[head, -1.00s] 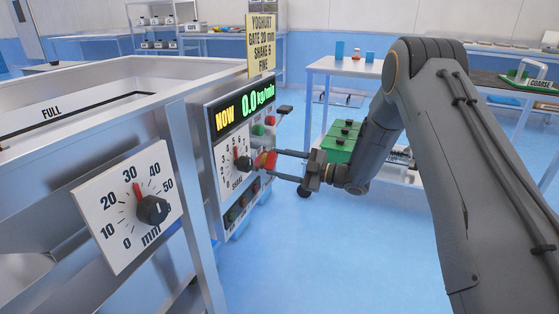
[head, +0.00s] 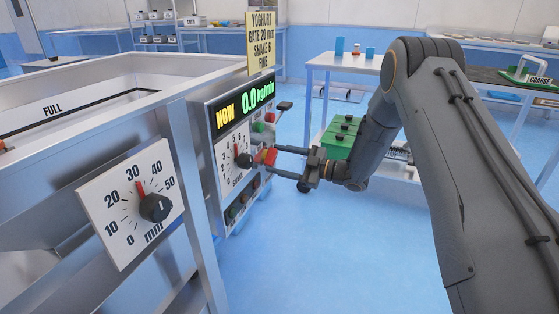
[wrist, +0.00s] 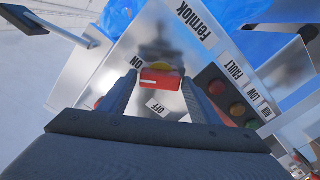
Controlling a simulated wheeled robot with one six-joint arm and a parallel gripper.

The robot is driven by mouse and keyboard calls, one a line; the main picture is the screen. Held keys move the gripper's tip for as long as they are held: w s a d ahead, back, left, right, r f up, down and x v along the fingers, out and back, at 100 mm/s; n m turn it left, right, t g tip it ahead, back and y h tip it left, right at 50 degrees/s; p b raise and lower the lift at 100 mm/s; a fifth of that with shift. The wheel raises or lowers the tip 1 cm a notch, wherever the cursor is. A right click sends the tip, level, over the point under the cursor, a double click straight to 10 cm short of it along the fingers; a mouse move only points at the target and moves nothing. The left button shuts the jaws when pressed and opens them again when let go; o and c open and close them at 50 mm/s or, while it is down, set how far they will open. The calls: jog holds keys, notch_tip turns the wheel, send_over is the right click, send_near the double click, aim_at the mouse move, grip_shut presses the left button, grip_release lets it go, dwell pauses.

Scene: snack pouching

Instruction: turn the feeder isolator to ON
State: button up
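The feeder isolator is a red handle on a yellow ring (head: 266,157), low on the front of the control panel (head: 232,119). In the wrist view the red handle (wrist: 161,79) lies crosswise between my fingertips. The ON label (wrist: 136,63) is at its upper left and the OFF label (wrist: 157,105) is just below it. My gripper (head: 272,160) reaches the panel from the right, its two fingers spread either side of the handle with little gap. It also shows in the wrist view (wrist: 161,82). Contact with the handle cannot be made out.
The panel display (head: 245,103) reads NOW 0.0 kg/min. A shake knob (head: 243,160) sits just left of the isolator, with coloured buttons nearby. The mm dial (head: 153,207) is on the hopper frame at left. A green box (head: 341,137) stands behind my gripper. Blue floor is open below.

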jog(key=shift+o, duration=0.9)
jog(key=v, duration=0.7)
jog(key=shift+s+d+p, duration=0.15)
jog(key=shift+d+p, duration=0.2)
jog(key=shift+p, duration=0.05)
jog(key=shift+r, duration=0.1)
